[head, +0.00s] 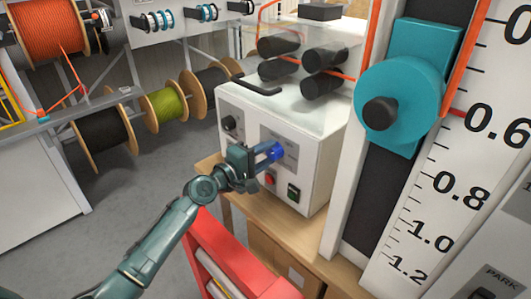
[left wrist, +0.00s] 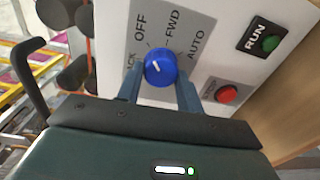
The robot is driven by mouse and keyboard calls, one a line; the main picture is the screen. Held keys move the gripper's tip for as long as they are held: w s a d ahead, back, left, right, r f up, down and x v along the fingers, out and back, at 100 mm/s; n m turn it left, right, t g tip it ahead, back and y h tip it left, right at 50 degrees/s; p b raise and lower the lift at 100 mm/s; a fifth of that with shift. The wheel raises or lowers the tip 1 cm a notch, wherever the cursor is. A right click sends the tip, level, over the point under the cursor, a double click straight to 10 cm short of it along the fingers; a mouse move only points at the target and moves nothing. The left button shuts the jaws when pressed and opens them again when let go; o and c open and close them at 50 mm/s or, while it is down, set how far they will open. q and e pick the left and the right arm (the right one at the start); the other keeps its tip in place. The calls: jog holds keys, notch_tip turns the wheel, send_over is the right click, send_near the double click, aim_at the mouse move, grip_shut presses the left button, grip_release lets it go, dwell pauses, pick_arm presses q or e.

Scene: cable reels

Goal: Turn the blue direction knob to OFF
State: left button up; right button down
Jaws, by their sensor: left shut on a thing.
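The blue direction knob (head: 277,151) is on the front panel of a white machine (head: 312,185). In the left wrist view the knob (left wrist: 161,67) sits among labels reading OFF, FWD, AUTO and a partly hidden "ACK". Its short white mark points to the upper left of that view, roughly between "ACK" and OFF; the exact setting is hard to tell. My left gripper (head: 266,154) is shut on the knob; in the left wrist view its fingers (left wrist: 161,83) lie on both sides of it. My right gripper is not in view.
A red button (head: 269,179) and a green RUN button (head: 293,193) are below the knob; a black knob (head: 229,123) is to its left. A red cart (head: 235,265) stands below; a scale column (head: 430,180) stands right.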

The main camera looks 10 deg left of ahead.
pick_arm(q)
jog(key=shift+n, duration=0.4)
jog(key=o, duration=1)
jog(key=shift+a, duration=0.1)
jog(key=b+v, duration=0.1)
jog(key=v, duration=1.2)
